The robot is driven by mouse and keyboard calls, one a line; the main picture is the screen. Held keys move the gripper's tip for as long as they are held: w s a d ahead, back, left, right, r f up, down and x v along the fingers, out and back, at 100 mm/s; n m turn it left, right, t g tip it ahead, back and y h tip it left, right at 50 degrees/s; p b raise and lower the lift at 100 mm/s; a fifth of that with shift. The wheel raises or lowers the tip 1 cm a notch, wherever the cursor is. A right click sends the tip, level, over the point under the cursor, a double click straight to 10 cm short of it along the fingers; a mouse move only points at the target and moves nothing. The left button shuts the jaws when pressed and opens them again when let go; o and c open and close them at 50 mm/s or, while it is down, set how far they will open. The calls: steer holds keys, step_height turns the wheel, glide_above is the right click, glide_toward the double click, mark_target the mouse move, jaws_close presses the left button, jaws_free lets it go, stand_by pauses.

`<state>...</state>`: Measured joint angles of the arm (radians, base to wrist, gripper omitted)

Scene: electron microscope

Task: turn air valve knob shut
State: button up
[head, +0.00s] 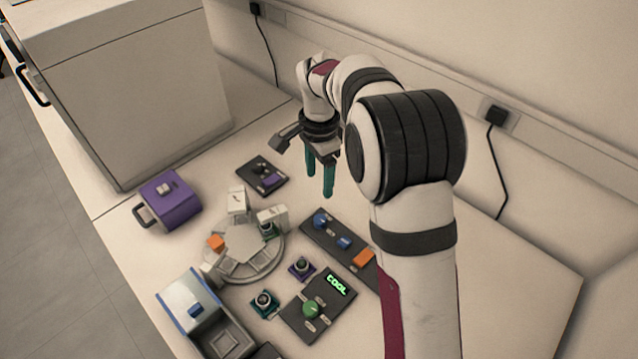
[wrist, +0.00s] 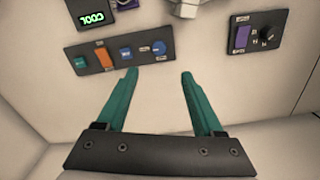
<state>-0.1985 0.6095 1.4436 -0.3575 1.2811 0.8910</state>
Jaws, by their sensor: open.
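My gripper (head: 320,178) hangs above the bench with its two green fingers pointing down. In the wrist view the fingers (wrist: 158,75) are apart with nothing between them. A round blue knob (head: 320,220) sits at one end of a long dark panel (head: 338,232). In the wrist view this blue knob (wrist: 158,47) appears just beyond the fingertips, apart from them. A smaller dark panel (head: 251,174) carries a purple part (wrist: 242,38) and a round black knob (wrist: 267,34). The labels are too small to read, so I cannot tell which knob is the air valve.
The long panel also has a blue switch (head: 343,242) and an orange one (head: 363,258). A panel with a green knob (head: 311,308) shows "COOL". A round carousel (head: 243,248), a purple box (head: 168,200) and a white-blue box (head: 192,302) stand left. Bare bench lies behind the panels.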

mark_target(319, 219)
step_height(319, 219, down, 14)
steer(key=shift+f, duration=0.1)
jaws_close()
stand_by(0.4)
